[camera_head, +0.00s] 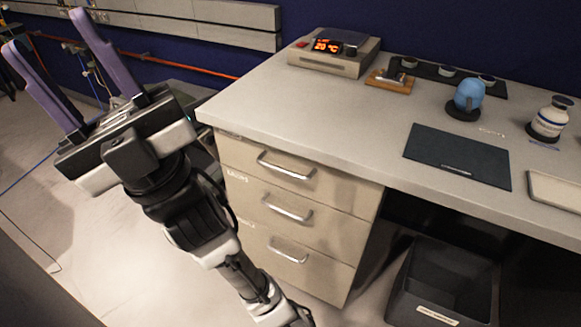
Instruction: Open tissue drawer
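A beige drawer unit (340,195) with three stacked drawers stands under the left part of the bench. The top drawer (330,178), middle drawer (330,222) and bottom drawer (325,270) are all closed. Each has a silver bar handle: top (286,166), middle (287,208), bottom (288,251). Small white labels sit at the drawers' left sides, too small to read surely, so I cannot tell which is the tissue drawer. My gripper (44,30) is open and empty, its two purple fingers spread wide. It is left of the drawers, pointing away from them and touching none.
A black bin (445,285) stands right of the drawers.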

